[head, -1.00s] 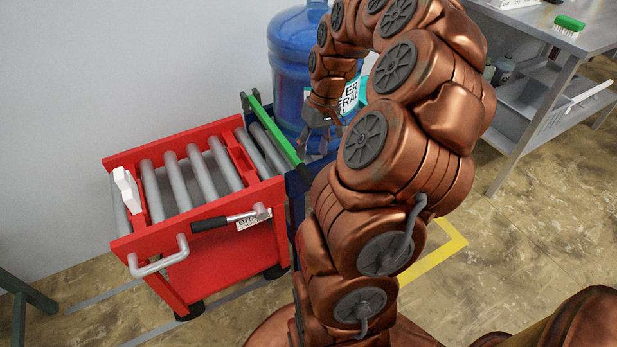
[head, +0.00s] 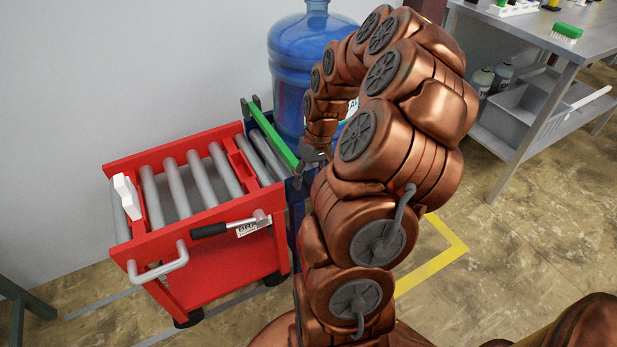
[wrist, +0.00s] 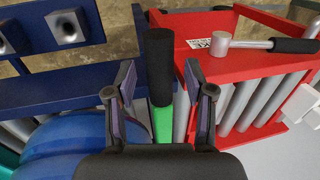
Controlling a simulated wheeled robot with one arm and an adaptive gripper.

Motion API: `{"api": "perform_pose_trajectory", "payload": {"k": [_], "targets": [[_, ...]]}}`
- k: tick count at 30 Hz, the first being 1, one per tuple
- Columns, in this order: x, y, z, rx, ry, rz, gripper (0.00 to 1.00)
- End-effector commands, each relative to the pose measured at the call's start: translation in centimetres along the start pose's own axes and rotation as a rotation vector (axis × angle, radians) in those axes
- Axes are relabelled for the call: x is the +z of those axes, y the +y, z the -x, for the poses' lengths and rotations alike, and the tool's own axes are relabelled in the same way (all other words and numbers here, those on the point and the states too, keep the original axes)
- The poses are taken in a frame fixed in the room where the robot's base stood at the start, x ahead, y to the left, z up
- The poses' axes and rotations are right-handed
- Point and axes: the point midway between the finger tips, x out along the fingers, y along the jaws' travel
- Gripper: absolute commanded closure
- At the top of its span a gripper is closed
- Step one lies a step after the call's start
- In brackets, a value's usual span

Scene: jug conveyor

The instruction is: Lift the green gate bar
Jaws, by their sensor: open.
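The green gate bar (head: 272,137) lies across the gap between the red roller cart and the blue conveyor in the head view. In the wrist view its green length (wrist: 163,124) leads into a black grip end (wrist: 159,65). My gripper (wrist: 159,78) is open, with one finger on each side of the bar near the black grip. I see space between each finger and the bar; how deep the bar sits between them I cannot tell. In the head view my gripper (head: 316,160) is at the bar's near end, partly hidden by my arm.
The red cart (head: 225,211) with grey rollers, a white block and a black-handled lever (head: 225,227) stands left of the bar. A large blue jug (head: 292,75) stands on the blue conveyor (wrist: 60,85) close by. A metal table (head: 535,40) is at the right.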

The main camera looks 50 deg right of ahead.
Motion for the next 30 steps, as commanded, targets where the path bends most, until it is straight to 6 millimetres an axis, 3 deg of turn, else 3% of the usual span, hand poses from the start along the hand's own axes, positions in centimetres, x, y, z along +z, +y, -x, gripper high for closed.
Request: {"api": "perform_pose_trajectory", "payload": {"k": [2, 16, 30], "targets": [[0.0, -0.01, 0.0, 0.0, 0.0, 0.0, 0.52], [0.01, -0.05, 0.0, -0.001, -0.001, 0.0, 1.0], [-0.06, -0.11, 0.36, -0.001, -0.007, -0.001, 1.0]]}}
